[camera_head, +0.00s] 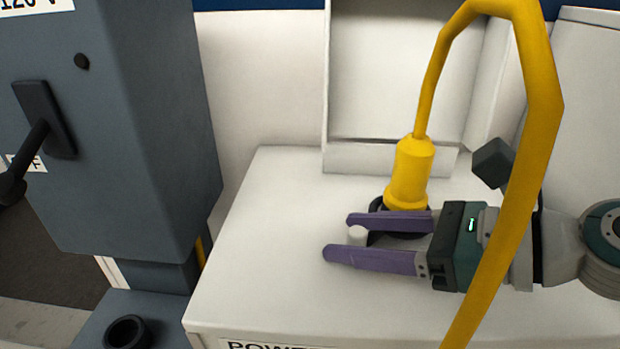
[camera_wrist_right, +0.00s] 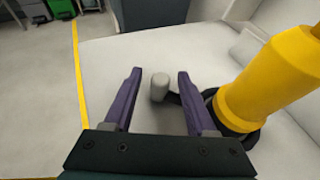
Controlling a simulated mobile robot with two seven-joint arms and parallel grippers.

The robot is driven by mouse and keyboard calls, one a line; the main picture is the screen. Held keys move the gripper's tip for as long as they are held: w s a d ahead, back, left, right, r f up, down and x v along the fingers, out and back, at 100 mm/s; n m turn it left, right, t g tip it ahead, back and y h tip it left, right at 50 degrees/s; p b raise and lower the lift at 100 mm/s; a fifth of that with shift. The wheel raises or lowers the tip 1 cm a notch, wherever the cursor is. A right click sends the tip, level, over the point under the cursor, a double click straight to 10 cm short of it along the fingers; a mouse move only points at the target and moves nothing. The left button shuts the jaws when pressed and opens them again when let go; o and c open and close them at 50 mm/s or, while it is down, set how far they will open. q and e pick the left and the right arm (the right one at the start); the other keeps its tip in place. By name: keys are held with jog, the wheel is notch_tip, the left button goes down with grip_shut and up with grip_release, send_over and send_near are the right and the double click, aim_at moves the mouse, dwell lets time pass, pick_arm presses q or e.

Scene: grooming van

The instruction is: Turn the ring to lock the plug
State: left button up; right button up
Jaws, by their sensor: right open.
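The yellow plug (camera_head: 409,175) stands upright on the white power box (camera_head: 270,240), with a yellow cable (camera_head: 540,110) rising from its top. A dark ring (camera_head: 378,203) surrounds the plug's base; it also shows in the right wrist view (camera_wrist_right: 228,130). A light grey knob (camera_wrist_right: 160,86) on a dark arm sticks out from the ring. My right gripper (camera_head: 338,236) is open, its purple fingers on either side of the knob with gaps showing in the wrist view. The knob shows between the fingers in the head view (camera_head: 357,235). My left gripper is not in view.
A dark grey cabinet (camera_head: 150,130) with a black lever (camera_head: 42,125) stands at left. A white upright panel (camera_head: 390,75) is behind the plug. The cable loops in front of my right wrist. The box top left of my fingers is clear.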

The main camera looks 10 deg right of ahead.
jog(key=shift+w+a, duration=0.15)
jog(key=shift+c, duration=0.4)
grip_shut()
dwell(1.0)
